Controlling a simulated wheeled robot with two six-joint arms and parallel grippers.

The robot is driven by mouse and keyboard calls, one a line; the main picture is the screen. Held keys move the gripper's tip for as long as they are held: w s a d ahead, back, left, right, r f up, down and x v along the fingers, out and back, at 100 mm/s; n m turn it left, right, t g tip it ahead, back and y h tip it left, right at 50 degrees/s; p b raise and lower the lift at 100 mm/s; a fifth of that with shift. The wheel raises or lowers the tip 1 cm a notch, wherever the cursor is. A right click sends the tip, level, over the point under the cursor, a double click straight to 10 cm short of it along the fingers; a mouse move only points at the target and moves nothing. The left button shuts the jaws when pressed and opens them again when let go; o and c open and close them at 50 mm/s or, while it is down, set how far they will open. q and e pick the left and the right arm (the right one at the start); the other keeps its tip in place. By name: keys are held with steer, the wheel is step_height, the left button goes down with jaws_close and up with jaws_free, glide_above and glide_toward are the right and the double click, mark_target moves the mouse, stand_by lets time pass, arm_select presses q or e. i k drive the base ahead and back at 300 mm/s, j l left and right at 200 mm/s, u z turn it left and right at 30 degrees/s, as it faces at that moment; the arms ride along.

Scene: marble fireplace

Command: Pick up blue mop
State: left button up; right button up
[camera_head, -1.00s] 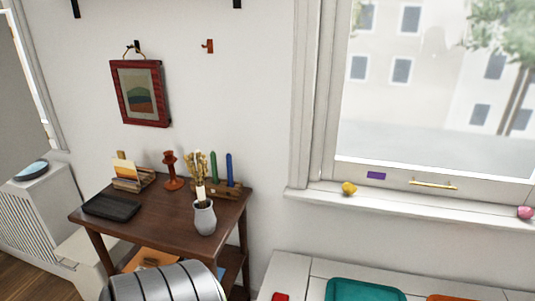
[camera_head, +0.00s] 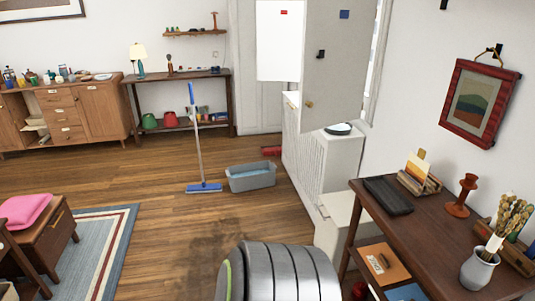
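The blue mop (camera_head: 198,140) stands upright on the wooden floor in the middle distance, left of the picture's centre. Its handle has a blue upper end and a pale lower shaft, and its flat blue head (camera_head: 204,188) rests on the floor. It stands just left of a grey tub and does not look held by anything. Neither of my grippers shows in the picture, so I cannot see whether they are open or shut.
The grey tub (camera_head: 250,176) with blue inside sits beside the mop. A striped-edge rug (camera_head: 105,240) and a bench with a pink cushion (camera_head: 24,211) lie at the left. A dark wooden table (camera_head: 430,230) stands at the right. Open wooden floor (camera_head: 165,225) lies before the mop.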

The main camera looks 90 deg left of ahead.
mark_target(203, 188)
steer(key=u, duration=3.35)
